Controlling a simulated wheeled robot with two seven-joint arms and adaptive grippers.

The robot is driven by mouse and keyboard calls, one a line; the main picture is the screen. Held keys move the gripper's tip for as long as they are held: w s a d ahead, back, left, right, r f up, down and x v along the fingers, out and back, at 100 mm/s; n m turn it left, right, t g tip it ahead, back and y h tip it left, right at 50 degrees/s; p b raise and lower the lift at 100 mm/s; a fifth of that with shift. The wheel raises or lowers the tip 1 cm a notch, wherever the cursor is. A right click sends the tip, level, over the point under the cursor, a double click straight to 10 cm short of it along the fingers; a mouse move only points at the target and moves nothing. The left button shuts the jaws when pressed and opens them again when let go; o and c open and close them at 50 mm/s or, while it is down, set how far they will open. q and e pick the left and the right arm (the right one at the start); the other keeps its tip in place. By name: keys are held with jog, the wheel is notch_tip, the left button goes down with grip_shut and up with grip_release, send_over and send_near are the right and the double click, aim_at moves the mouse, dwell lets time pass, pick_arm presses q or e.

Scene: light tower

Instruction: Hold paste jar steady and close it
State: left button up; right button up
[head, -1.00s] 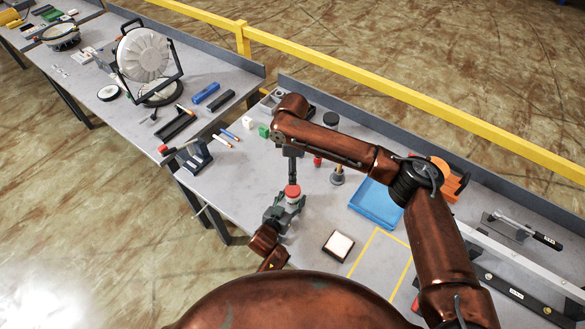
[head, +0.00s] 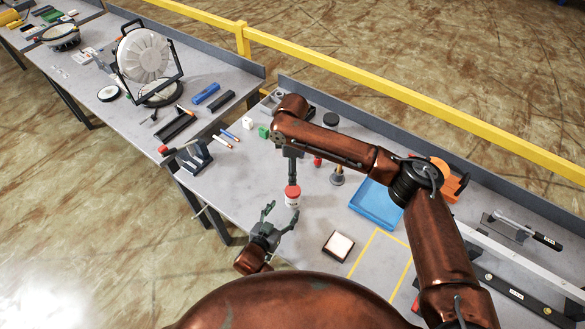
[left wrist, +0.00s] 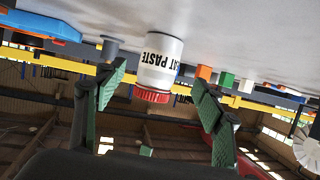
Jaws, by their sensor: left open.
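The paste jar (head: 292,198) is white with a red lid (head: 292,189) on top and stands upright on the bench. In the left wrist view the jar (left wrist: 160,62) appears upside down with its lettering and red lid (left wrist: 152,95) showing. My left gripper (head: 282,216) is open, just short of the jar on the near side, and its fingers point at it. In the left wrist view the jar lies beyond and between the spread fingers. My right gripper (head: 292,172) points down just above or behind the lid; its fingers are too small to judge, and contact is unclear.
A small box with a white top (head: 338,245) lies at the front. A dark holder (head: 195,157) stands left. The bench around the jar is mostly clear.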

pick_arm(q)
jog(key=shift+v, duration=1.65)
